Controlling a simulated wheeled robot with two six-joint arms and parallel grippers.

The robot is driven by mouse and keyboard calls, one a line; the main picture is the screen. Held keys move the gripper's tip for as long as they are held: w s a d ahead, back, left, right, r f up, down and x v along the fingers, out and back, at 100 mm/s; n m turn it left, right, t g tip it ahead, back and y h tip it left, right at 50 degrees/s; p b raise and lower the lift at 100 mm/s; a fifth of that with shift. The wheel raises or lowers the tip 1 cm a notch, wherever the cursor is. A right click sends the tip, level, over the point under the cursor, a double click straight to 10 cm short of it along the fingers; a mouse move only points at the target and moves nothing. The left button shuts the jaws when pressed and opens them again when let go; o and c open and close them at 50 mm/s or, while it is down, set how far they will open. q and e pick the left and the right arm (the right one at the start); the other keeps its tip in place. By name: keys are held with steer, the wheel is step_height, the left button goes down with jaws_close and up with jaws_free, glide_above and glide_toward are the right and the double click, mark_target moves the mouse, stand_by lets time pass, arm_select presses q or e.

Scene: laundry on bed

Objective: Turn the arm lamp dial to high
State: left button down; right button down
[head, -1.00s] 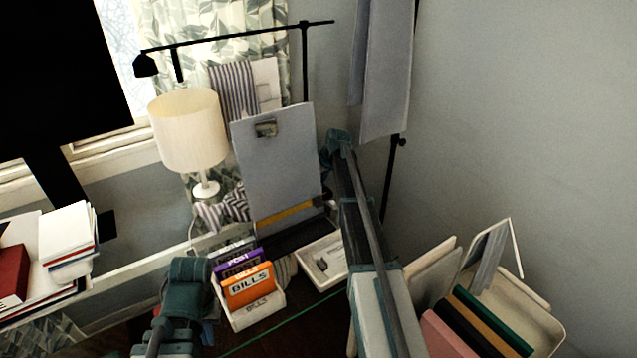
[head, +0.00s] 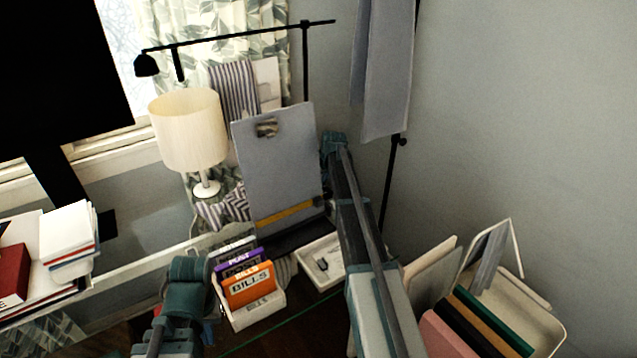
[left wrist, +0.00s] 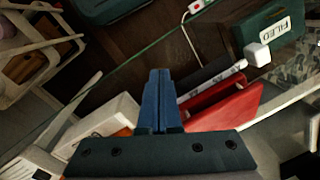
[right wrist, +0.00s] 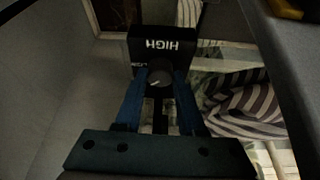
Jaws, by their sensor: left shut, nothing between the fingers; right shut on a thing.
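The black arm lamp (head: 240,37) stretches over the back of the desk in the head view, its small head at the left end. Its dial is hidden there, behind the grey clipboard (head: 278,170) or my arm. In the right wrist view the round dial (right wrist: 160,77), with a pale pointer mark, sits on a black box (right wrist: 163,43) lettered HIGH and, partly covered, LOW. My right gripper (right wrist: 159,85) is shut on the dial, a finger on each side. My left gripper (left wrist: 160,76) is shut and empty, away from the lamp.
A cream table lamp (head: 188,130) stands left of the clipboard. A letter holder (head: 258,312) with BILLS and POST cards and a white tray (head: 316,268) sit in front. A rack of folders (head: 478,320) is at right; grey cloth (head: 385,75) hangs near the wall.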

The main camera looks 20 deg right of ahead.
steer(key=c, duration=0.5)
jaws_free()
